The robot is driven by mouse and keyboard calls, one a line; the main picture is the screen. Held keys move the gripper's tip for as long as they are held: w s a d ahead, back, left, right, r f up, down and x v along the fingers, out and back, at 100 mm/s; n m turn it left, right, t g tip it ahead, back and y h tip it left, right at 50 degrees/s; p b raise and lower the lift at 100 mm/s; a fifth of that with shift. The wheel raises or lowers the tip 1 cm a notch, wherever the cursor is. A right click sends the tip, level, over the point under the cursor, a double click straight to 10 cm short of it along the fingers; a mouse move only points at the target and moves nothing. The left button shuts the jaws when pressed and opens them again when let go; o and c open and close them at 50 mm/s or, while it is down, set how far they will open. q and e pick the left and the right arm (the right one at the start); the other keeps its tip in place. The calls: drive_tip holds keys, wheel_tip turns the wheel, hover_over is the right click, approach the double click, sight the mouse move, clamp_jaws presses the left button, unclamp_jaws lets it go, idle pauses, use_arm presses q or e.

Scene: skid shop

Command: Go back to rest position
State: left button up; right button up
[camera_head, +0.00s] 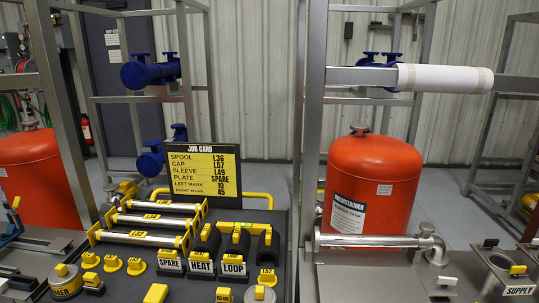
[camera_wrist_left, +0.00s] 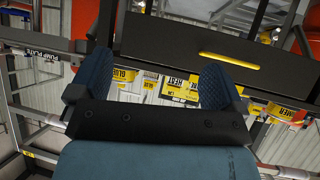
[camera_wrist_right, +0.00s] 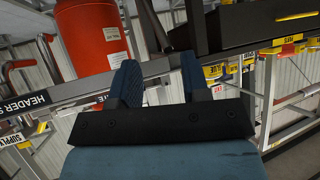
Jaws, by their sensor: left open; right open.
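My left gripper (camera_wrist_left: 157,78) shows in the left wrist view with its two blue fingers wide apart and nothing between them. My right gripper (camera_wrist_right: 159,78) shows in the right wrist view, fingers apart, with nothing held. Neither gripper shows in the head view. In the head view, a white sleeve (camera_head: 445,78) is around the horizontal pipe (camera_head: 360,76) at the upper right.
The dark parts tray (camera_head: 125,282) holds labelled spools, black sleeves and yellow caps. A red tank (camera_head: 370,185) stands behind the bench at right, another red tank (camera_head: 38,175) at left. Steel frame posts (camera_head: 309,120) rise near the middle. Blue valves (camera_head: 150,70) hang behind.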

wheel_tip(320, 180, up, 13)
drive_tip(key=s+d+p, duration=0.1)
drive_tip(key=p, duration=1.4)
drive_tip(key=shift+d+h, duration=0.15)
drive_tip(key=shift+h, duration=0.15)
drive_tip(key=shift+r, duration=0.25)
